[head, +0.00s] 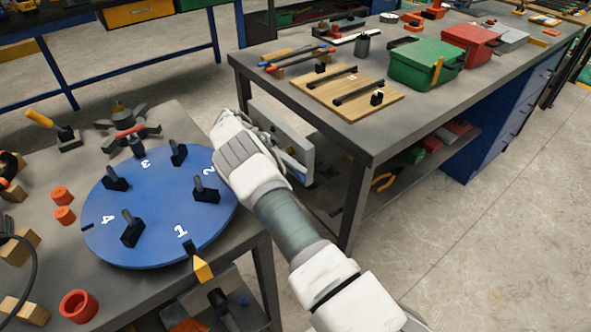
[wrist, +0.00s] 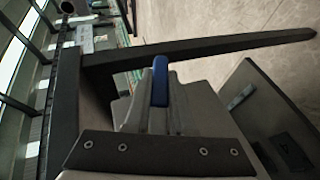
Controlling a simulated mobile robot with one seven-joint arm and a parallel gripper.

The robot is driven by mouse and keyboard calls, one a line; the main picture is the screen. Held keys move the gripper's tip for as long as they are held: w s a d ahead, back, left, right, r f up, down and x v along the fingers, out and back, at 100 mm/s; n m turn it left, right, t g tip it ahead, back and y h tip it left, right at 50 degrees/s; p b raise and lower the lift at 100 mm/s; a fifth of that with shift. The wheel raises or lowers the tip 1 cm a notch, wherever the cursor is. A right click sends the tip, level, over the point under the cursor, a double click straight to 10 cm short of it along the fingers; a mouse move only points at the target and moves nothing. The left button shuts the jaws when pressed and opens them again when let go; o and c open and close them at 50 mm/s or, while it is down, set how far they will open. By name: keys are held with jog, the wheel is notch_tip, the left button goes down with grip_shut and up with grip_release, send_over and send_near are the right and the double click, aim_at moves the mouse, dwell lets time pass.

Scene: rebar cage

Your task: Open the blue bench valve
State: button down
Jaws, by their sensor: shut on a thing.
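The blue valve handle (wrist: 160,82) shows in the wrist view as a narrow upright blue bar between the fingertips of my gripper (wrist: 161,98). My gripper is shut on it, with a grey finger against each side. The valve's body and pipe are hidden behind the fingers, so I cannot tell how far the handle is turned. In the head view my white wrist (head: 250,165) reaches into the gap between the two benches, in front of a light grey panel (head: 280,125). It hides the handle and my fingertips there.
The right-hand bench (head: 365,140) stands close beside my arm, with a wooden board (head: 345,100) and green box (head: 425,65) on it. The blue numbered disc (head: 160,225) lies close to my wrist's left. In the wrist view a dark beam (wrist: 200,47) crosses beyond the fingers. Floor at right is clear.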

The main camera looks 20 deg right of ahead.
jog(key=c, duration=0.8)
grip_release()
jog(key=shift+o, duration=0.2)
